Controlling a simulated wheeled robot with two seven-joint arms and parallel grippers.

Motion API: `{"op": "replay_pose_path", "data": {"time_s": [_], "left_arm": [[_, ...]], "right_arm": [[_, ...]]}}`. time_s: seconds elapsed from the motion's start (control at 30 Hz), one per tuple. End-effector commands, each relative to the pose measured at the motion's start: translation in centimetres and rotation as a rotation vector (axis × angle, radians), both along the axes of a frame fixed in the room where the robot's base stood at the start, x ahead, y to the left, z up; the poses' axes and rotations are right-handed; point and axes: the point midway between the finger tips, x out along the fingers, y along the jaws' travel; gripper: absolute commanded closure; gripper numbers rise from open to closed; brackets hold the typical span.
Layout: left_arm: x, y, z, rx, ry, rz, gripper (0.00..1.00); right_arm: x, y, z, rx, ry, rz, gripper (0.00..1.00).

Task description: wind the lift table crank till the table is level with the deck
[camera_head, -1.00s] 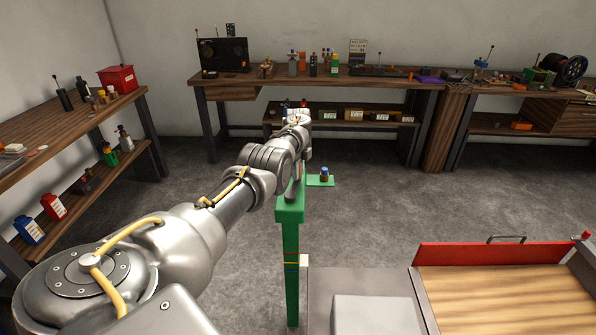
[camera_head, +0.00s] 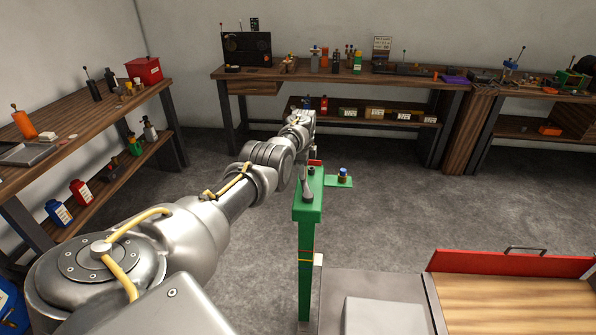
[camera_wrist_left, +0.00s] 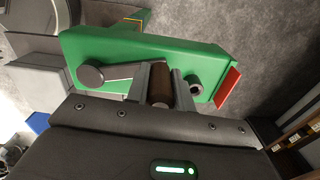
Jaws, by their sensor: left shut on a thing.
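A green post (camera_head: 306,250) stands left of the wood-topped platform. Its crank has a grey arm (camera_wrist_left: 120,73) running from a round hub (camera_wrist_left: 90,76) to a brown handle (camera_wrist_left: 160,84), seen in the left wrist view. The crank arm also shows on top of the post in the head view (camera_head: 306,188). My left gripper (camera_wrist_left: 159,86) is shut on the brown handle, one finger on each side. In the head view my own arm hides most of that grip. My right gripper is out of view. I cannot tell which surface is the lift table and which the deck.
The wooden surface (camera_head: 520,308) has a red board (camera_head: 510,264) along its far edge. A grey platform (camera_head: 345,285) adjoins it. A green plate (camera_head: 338,183) with a small blue-topped piece sits beside the post. Workbenches stand behind and left; the floor between is clear.

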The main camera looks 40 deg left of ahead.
Motion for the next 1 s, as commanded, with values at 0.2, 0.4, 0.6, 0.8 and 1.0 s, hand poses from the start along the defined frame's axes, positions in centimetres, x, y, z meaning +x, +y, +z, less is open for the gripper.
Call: {"op": "replay_pose_path", "data": {"time_s": [0.2,0.4,0.6,0.8,1.0], "left_arm": [[0.21,-0.46,-0.2,0.0,0.005,-0.012,1.0],[0.17,-0.45,-0.22,0.001,0.006,-0.012,1.0],[0.17,-0.45,-0.23,0.001,0.006,-0.012,0.64],[0.36,-0.63,-0.11,0.0,0.004,-0.014,0.55],[0.4,-0.59,0.4,0.001,0.001,-0.014,0.55]], "right_arm": [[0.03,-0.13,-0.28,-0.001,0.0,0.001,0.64],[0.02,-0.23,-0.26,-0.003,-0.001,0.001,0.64],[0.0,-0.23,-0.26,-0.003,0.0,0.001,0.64],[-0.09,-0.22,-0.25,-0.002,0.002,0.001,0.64],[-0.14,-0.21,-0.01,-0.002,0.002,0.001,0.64]]}}
